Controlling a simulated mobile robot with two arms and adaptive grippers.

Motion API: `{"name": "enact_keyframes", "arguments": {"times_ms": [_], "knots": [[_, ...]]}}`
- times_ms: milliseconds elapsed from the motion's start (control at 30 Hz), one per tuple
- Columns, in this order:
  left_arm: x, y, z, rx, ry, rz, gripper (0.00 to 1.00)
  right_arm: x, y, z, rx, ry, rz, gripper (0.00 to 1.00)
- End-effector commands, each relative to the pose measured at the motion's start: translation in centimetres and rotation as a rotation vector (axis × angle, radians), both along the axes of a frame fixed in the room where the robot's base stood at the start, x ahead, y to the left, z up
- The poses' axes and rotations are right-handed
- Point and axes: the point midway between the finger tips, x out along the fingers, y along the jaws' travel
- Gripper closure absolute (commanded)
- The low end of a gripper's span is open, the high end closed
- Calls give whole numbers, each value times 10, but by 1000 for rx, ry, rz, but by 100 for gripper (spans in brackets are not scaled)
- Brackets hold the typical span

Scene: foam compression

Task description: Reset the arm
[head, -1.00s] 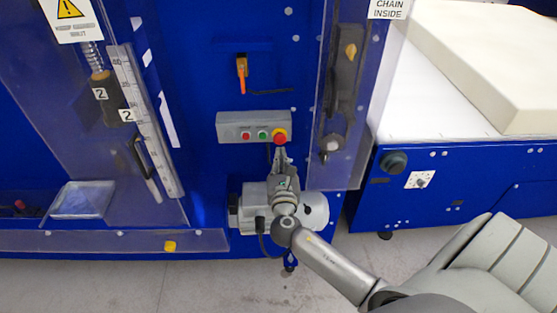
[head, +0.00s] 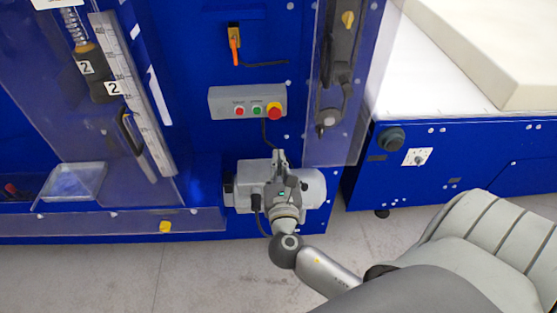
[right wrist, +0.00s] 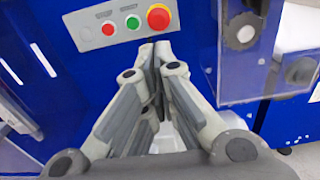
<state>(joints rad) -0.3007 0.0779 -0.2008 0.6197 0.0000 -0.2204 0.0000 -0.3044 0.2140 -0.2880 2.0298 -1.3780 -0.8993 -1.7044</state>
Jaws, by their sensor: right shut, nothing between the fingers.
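My right gripper (head: 279,157) is shut and empty in the head view, in front of the blue machine and over the grey motor housing (head: 312,188). It is below the grey control box (head: 236,103) and apart from it in that view. In the right wrist view the closed fingertips (right wrist: 154,48) point up toward the lower edge of the same box. The box carries a red button (head: 239,111), a green button (head: 257,110) and a larger red knob on a yellow base (head: 274,110). My left gripper is not in view.
A clear panel (head: 338,140) stands out to the right of the box. Another clear guard with a ruler (head: 132,95) is at the left. A white table (head: 440,95) with a foam block (head: 500,45) is at the right. Grey floor (head: 120,270) is open in front.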

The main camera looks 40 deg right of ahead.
Motion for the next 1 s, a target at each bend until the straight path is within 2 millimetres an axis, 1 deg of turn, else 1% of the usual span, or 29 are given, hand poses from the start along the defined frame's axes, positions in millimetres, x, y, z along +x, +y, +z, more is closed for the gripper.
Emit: {"name": "enact_keyframes", "arguments": {"times_ms": [333,400,467,567,600,667,700,767,800,867,900,967,1000], "knots": [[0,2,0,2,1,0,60,0,0,-1,2,1,0,100],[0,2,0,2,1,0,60,1,0,-7,16,8,3,100],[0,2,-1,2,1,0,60,2,1,-22,51,23,9,100],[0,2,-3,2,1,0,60,3,5,-70,178,69,24,100],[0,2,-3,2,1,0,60,2,7,-96,252,94,27,100],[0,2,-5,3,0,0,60,-3,10,-141,382,134,20,100],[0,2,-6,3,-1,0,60,-9,12,-172,477,159,6,100],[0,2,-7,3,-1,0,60,-21,16,-217,621,195,-27,100],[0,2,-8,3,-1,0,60,-31,18,-246,718,215,-58,100],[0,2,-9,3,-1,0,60,-49,22,-288,867,242,-119,100],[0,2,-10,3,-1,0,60,-64,25,-315,964,255,-169,100],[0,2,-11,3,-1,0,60,-88,29,-355,1111,268,-259,100],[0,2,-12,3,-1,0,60,-106,33,-379,1210,271,-329,100]]}}
